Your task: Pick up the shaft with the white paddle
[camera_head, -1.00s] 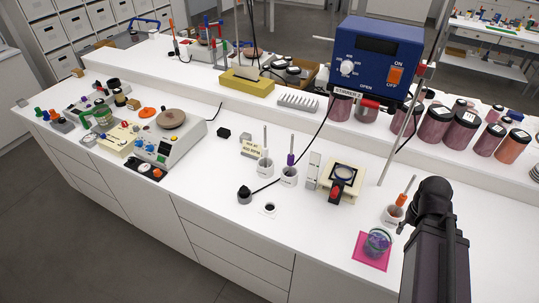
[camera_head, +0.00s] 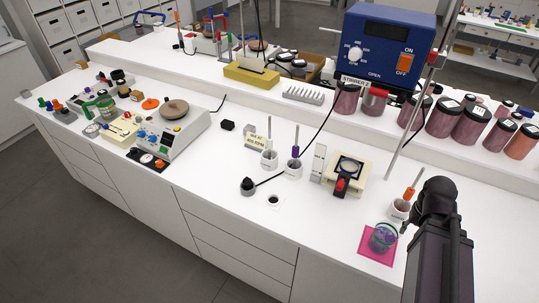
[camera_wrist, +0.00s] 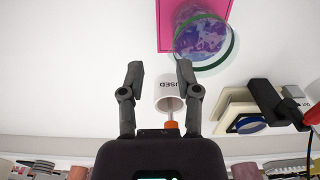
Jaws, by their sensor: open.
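Three thin shafts stand in white cups, and the cups hide their lower ends, so I cannot see which has the white paddle. In the head view, one plain grey shaft (camera_head: 269,135) is in the left cup (camera_head: 269,158). A shaft with a purple collar (camera_head: 295,151) is in the middle cup (camera_head: 292,169). A shaft with an orange collar (camera_head: 407,194) is in the right cup (camera_head: 399,210), beside my arm. In the wrist view my gripper (camera_wrist: 160,72) is open and empty; the cup marked USED (camera_wrist: 169,88) and the orange collar (camera_wrist: 171,125) appear between its fingers.
A glass dish (camera_head: 383,237) with purple contents sits on a pink mat (camera_head: 367,259). A cream framed device (camera_head: 345,179) and a slim upright block (camera_head: 318,162) stand between the cups. A blue stirrer box (camera_head: 385,45) and jars (camera_head: 445,118) line the back.

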